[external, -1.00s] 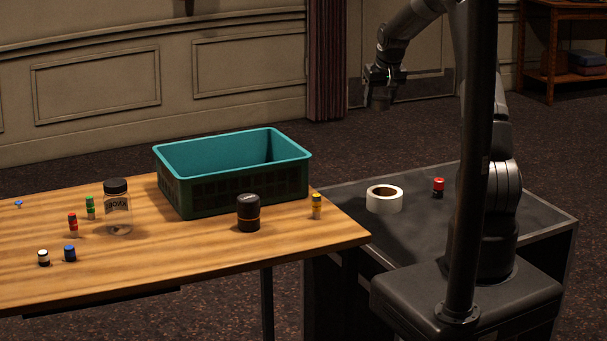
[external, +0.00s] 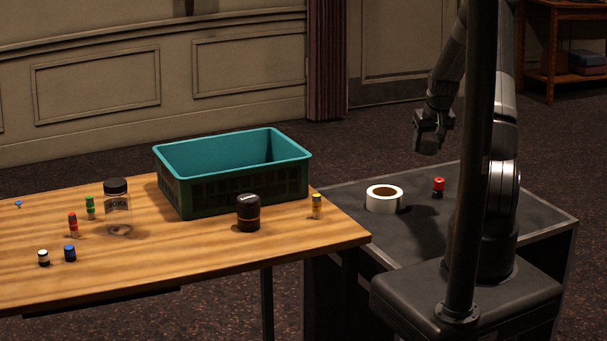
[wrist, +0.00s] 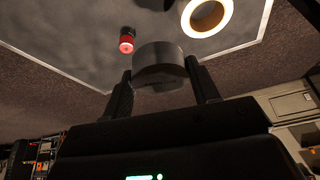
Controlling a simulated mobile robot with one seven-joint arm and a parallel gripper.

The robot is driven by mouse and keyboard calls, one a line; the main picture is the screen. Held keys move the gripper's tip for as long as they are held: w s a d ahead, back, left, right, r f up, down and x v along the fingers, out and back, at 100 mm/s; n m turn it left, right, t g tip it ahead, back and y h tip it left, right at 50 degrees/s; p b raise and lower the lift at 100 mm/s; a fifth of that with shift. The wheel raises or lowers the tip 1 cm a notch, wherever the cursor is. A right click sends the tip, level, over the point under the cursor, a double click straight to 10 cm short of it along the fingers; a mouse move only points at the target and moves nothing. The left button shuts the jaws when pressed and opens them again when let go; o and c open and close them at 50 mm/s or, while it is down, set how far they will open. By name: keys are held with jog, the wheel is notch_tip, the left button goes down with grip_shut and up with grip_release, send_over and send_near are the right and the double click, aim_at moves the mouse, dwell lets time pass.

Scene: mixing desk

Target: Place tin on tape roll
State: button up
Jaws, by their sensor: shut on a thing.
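My gripper (external: 430,147) is above the far side of the dark side table, up and to the right of the tape roll in the external view. In the wrist view my gripper (wrist: 163,92) is shut on a dark grey round tin (wrist: 158,68), held between its two fingers. In the external view the tin is hard to make out against the dark gripper. The white tape roll (external: 384,205) with a brown core lies flat on the side table. It also shows in the wrist view (wrist: 226,20), beyond the tin and to its right, apart from it.
A small red-topped bottle (external: 438,187) stands on the side table (external: 520,222) right of the roll. The wooden desk (external: 180,262) holds a teal crate (external: 240,200), a black canister (external: 248,213), a clear jar (external: 117,212) and several small bottles. The air above the roll is clear.

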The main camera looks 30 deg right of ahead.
notch_tip(320, 180, down, 2)
jog(key=shift+w+a+f, duration=0.1)
send_over(384, 191)
jog(key=s, duration=0.1)
notch_tip(384, 191, down, 7)
jog(key=shift+s+a+r, duration=0.1)
jog(key=shift+f, duration=2.05)
jog(key=shift+f, duration=0.15)
jog(key=o, duration=1)
